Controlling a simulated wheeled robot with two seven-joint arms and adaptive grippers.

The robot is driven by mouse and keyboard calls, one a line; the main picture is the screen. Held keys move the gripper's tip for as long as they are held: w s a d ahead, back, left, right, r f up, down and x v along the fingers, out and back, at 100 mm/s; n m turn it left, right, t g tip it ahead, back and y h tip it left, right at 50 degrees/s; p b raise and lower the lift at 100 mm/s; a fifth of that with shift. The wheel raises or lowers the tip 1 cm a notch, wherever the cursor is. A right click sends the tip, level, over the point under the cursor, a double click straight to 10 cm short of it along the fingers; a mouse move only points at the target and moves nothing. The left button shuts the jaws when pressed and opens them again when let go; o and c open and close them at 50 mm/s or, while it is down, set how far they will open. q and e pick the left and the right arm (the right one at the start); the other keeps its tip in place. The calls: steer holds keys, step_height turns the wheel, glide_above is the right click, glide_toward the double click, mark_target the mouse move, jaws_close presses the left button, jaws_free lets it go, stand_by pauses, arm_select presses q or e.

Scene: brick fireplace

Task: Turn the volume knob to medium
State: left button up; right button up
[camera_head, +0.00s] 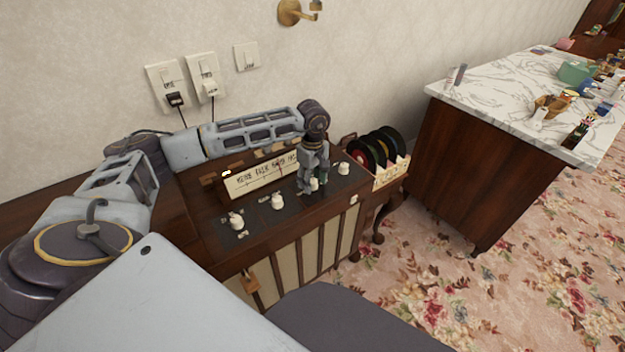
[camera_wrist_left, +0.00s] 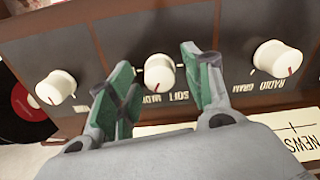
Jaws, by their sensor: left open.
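The volume knob (camera_wrist_left: 160,74) is white with a red mark on its rim. Printed words beside it include "SOFT" and what looks like "MEDIUM". In the head view this knob (camera_head: 314,184) shows partly behind my left gripper (camera_head: 312,188), which reaches down to the radio's dark panel from above. In the left wrist view my left gripper (camera_wrist_left: 155,68) is open, with one green-padded finger on each side of the knob. I cannot tell whether either finger touches it. My right gripper is not in view.
Other white knobs flank it: the radio/gram knob (camera_wrist_left: 277,57), an end knob (camera_head: 343,168) and a far-left knob (camera_head: 236,221). The lit dial (camera_head: 260,176) stands behind. Records (camera_head: 378,148) sit right of the wooden radio cabinet (camera_head: 300,243). A marble-topped counter (camera_head: 500,90) stands farther right.

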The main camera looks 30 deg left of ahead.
mark_target(313, 180)
arm_select(q)
step_height(313, 180, up, 12)
stand_by(0.6)
stand_by(0.6)
